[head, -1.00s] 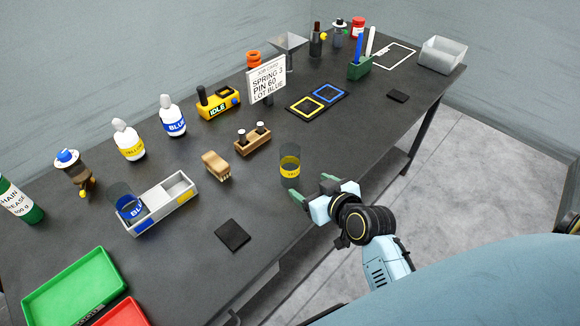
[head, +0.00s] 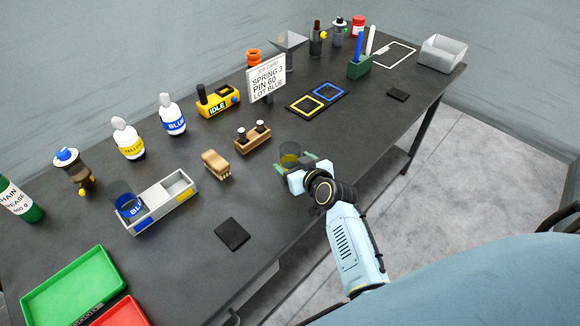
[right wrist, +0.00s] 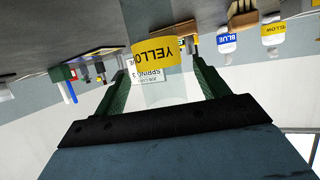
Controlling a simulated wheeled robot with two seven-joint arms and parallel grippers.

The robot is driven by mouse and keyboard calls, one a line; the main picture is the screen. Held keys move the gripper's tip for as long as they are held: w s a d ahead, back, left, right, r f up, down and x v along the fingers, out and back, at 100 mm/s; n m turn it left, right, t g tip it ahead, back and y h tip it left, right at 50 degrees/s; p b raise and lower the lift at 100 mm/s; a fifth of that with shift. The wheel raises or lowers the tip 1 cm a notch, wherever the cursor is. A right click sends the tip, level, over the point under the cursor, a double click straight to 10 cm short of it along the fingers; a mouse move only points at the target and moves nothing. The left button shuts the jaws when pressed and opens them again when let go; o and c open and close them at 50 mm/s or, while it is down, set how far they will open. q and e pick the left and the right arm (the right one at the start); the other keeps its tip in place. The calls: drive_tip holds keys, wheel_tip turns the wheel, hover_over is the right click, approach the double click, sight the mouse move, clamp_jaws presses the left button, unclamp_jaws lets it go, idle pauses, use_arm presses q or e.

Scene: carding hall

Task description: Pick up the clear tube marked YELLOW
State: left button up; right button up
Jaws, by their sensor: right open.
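The clear tube with the yellow band (head: 291,156) stands near the front edge of the dark table, partly hidden by my gripper in the head view. In the right wrist view its YELLOW band (right wrist: 158,54) shows upside down between the fingers. My right gripper (head: 294,164) is open around the tube's sides, with a finger on either side. In the right wrist view, gaps show between the tube and both green fingers (right wrist: 158,82). My left gripper is not in view.
A clear tube marked blue (head: 126,204) stands in a grey two-part holder (head: 170,203) at the left. A dark pad (head: 232,234) lies to the left.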

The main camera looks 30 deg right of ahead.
drive_tip(key=shift+x, duration=1.45)
drive_tip(key=c, duration=1.1)
